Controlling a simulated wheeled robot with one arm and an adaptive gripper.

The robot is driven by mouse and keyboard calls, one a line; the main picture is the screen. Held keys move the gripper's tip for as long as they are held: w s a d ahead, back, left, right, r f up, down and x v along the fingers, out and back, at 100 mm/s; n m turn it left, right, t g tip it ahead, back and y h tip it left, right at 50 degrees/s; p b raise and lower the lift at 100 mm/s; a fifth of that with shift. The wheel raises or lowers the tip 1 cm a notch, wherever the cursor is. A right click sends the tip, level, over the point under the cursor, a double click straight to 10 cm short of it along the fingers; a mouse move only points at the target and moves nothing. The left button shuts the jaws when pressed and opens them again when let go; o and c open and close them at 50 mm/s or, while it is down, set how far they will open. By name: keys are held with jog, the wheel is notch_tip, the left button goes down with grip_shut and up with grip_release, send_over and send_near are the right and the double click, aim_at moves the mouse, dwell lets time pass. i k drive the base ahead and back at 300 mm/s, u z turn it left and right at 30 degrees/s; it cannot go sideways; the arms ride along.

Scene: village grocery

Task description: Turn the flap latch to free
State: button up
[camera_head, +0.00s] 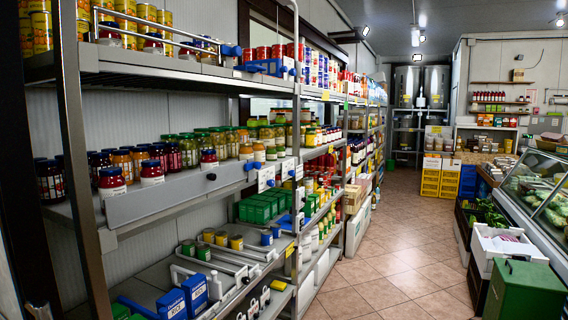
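A grey flap (150,201) stands along the front edge of the middle shelf at the left. A small dark knob (211,177) sits on the flap's face, toward its right end; it may be the flap latch. It is too small to tell which way it is turned. A blue piece (251,165) sits by the flap's right end, and I cannot tell whether it belongs to the latch. The flap looks upright, in front of several jars. My gripper is not in view.
Jars (112,182) stand close behind the flap. The upper shelf (150,66) overhangs it, and a grey post (75,130) rises near its left end. The tiled aisle (390,270) is clear. A green crate (525,290) and white box (508,246) stand at right.

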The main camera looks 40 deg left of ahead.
aim_at(257, 165)
jog(key=u, duration=0.35)
jog(key=i, duration=1.45)
jog(key=u, duration=1.75)
jog(key=i, duration=0.9)
jog(key=u, duration=0.8)
